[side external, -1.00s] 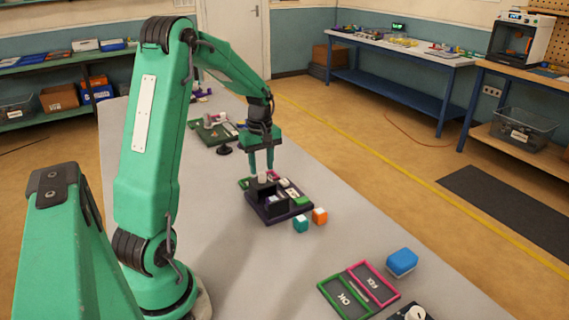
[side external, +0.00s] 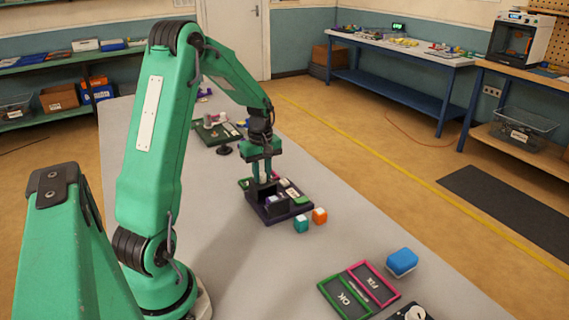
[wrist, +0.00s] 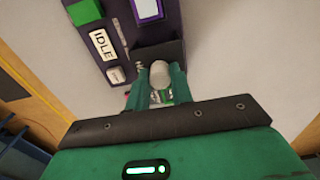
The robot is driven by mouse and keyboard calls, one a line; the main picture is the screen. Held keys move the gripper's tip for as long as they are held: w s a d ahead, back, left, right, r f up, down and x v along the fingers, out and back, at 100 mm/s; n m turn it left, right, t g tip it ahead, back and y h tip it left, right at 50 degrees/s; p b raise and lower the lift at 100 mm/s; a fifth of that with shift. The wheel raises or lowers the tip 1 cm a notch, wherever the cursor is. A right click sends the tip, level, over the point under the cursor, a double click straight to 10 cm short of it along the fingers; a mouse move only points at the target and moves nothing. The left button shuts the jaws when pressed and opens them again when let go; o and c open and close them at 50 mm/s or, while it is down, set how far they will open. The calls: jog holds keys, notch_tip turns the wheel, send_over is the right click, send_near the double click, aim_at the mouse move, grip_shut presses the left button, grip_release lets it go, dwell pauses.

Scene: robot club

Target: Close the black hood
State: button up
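The black hood (side external: 274,207) stands on a dark purple board (side external: 283,219), with its dark walls raised and something pale showing inside. In the wrist view the hood (wrist: 160,50) shows as a dark panel beside the board's labelled face. My gripper (side external: 262,180) is lowered at the hood, fingers pointing down. In the wrist view the two green fingers of my gripper (wrist: 160,85) stand apart on either side of a pale rounded knob (wrist: 160,73). I cannot tell whether they touch it. The fingertips and the knob's base are partly hidden.
The board also carries a green block (wrist: 84,12) and a white IDLE label (wrist: 103,44). A teal cube (side external: 300,225) and an orange cube (side external: 320,215) stand close to its front right. A blue block (side external: 401,262) and two framed trays (side external: 343,299) lie farther forward.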

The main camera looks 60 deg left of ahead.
jog(key=shift+d, duration=3.35)
jog(key=o, duration=0.5)
jog(key=shift+r, duration=0.1)
jog(key=shift+r, duration=2.9)
